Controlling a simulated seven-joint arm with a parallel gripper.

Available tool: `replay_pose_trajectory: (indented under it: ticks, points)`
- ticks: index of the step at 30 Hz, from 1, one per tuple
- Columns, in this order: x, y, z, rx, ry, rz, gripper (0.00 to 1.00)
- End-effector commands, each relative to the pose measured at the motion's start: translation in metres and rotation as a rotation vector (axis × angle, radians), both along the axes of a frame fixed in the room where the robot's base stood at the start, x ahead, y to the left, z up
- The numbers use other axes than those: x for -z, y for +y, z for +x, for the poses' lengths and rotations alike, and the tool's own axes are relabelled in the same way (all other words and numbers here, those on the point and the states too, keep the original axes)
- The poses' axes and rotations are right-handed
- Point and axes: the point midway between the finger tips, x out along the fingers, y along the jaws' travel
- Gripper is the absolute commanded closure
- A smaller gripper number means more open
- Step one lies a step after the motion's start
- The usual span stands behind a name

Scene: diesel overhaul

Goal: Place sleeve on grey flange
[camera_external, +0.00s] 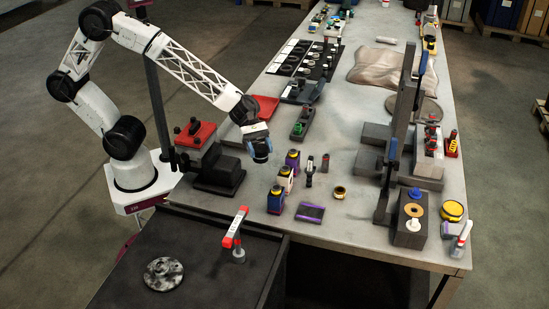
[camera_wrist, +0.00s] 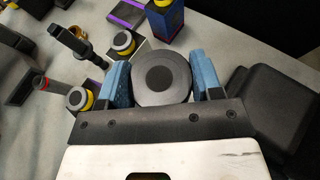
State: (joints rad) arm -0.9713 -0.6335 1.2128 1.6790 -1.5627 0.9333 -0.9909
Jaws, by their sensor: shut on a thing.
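In the external view the sleeve cannot be made out at the fingers. A round mottled grey disc with a raised middle, apparently the grey flange (camera_external: 163,274), lies on the black tray table at the lower left, well apart from my gripper. The flange is not in the wrist view.
The black tray table (camera_external: 205,285) has a raised rim and bears a red-and-white T-shaped post (camera_external: 236,236). The tray around the flange is clear.

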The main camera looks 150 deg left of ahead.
Motion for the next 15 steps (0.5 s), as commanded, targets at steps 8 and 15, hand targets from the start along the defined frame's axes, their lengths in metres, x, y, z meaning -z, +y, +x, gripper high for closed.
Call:
replay_pose_trajectory:
  ticks: [8,15]
  points:
    - [-0.003,-0.007,0.008,0.023,-0.001,0.001,0.76]
    - [-0.012,-0.034,0.031,0.099,-0.004,0.002,0.76]
